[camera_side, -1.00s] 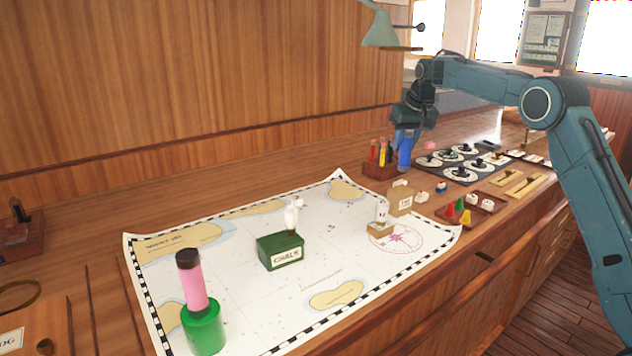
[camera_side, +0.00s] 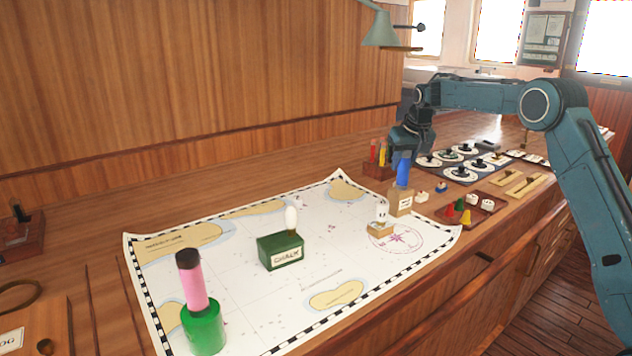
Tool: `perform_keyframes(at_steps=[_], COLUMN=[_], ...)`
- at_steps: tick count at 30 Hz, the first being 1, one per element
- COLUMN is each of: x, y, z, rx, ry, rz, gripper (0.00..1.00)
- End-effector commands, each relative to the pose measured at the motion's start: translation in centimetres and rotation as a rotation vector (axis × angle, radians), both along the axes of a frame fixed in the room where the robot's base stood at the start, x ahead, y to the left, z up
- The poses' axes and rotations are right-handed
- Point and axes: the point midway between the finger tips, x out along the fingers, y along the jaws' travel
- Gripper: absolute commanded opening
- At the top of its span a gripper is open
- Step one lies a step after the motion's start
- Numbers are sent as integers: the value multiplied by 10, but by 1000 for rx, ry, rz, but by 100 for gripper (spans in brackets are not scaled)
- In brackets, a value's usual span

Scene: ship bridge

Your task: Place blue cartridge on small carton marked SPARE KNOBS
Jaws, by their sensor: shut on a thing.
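The blue cartridge (camera_side: 403,174) is upright, with its top between the jaws of my gripper (camera_side: 404,156), which is shut on it. The small tan carton (camera_side: 400,205) stands directly below it at the right part of the chart. Its label is too small to read here. The cartridge's lower end is at the carton's top; I cannot tell whether it touches or hovers just above.
A white figure on a wooden block (camera_side: 381,228) stands close in front of the carton. A rack of coloured sticks (camera_side: 378,168) is behind left. A tray of coloured pieces (camera_side: 470,208) lies to the right. A green chalk box (camera_side: 281,251) stands mid-chart.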

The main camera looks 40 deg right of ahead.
Motion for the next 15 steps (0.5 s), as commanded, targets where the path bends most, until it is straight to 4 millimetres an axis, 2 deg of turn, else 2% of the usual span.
perform_keyframes(at_steps=[8,9,11,15], x=[0,0,0,0], y=[0,0,0,0], z=[-3,-3,-3,-3], rx=[0,0,0,0], ry=[-1,0,0,0], rz=[0,0,0,0], gripper=[5,38,50,52])
